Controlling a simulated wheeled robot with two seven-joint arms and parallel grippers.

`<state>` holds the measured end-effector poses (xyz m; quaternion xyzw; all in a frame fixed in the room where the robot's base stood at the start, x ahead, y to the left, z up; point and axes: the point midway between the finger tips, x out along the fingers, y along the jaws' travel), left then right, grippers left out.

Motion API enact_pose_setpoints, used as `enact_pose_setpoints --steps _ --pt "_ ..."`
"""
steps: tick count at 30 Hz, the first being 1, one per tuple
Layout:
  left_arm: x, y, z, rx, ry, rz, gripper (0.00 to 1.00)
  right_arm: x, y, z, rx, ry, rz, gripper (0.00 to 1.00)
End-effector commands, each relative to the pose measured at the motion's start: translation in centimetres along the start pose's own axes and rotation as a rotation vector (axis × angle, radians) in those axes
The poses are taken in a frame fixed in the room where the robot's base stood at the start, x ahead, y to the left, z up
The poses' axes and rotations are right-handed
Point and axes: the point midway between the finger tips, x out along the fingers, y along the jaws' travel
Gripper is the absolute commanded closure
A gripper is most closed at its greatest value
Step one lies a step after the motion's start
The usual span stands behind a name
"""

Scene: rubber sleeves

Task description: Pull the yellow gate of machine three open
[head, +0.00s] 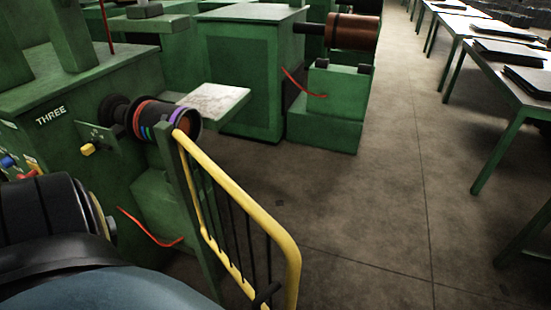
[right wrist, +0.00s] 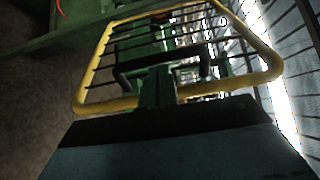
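The yellow gate (head: 238,215) stands beside the green machine marked THREE (head: 65,95), at its right post. It has a yellow tube frame and dark upright bars. A black handle (head: 265,293) sits low on it. In the right wrist view the yellow gate (right wrist: 98,58) fills the upper middle, with a black bracket-shaped handle (right wrist: 160,60) across it and a green post in front. A blue-grey and black part of my right wrist covers the bottom; I cannot make out the fingertips, or whether they touch the handle. My left gripper is not in view.
Another green machine (head: 240,75) with a brown roller stands behind. Green-legged tables (head: 505,85) with dark flat items line the right side. The concrete floor (head: 375,200) between is clear. Red levers (head: 150,230) stick out from the machines. Part of my arm fills the lower left.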

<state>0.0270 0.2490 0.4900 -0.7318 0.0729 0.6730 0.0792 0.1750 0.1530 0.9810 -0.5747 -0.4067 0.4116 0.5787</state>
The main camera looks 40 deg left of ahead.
Motion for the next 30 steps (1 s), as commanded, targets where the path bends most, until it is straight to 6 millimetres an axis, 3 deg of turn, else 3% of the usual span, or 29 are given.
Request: enact_pose_setpoints --steps 1,18,24,30 --pt "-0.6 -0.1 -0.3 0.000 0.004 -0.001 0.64 0.2 -1.2 0.0 0.002 0.001 -0.014 1.00" --pt "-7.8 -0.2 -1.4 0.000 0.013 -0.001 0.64 0.0 -8.4 0.1 0.000 0.001 -0.015 1.00" --pt "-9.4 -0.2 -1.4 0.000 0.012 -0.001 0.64 -0.1 -9.8 0.1 0.001 0.001 -0.011 1.00" --pt "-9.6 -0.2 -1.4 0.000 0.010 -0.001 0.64 -0.2 -9.9 0.1 0.001 0.001 -0.009 1.00"
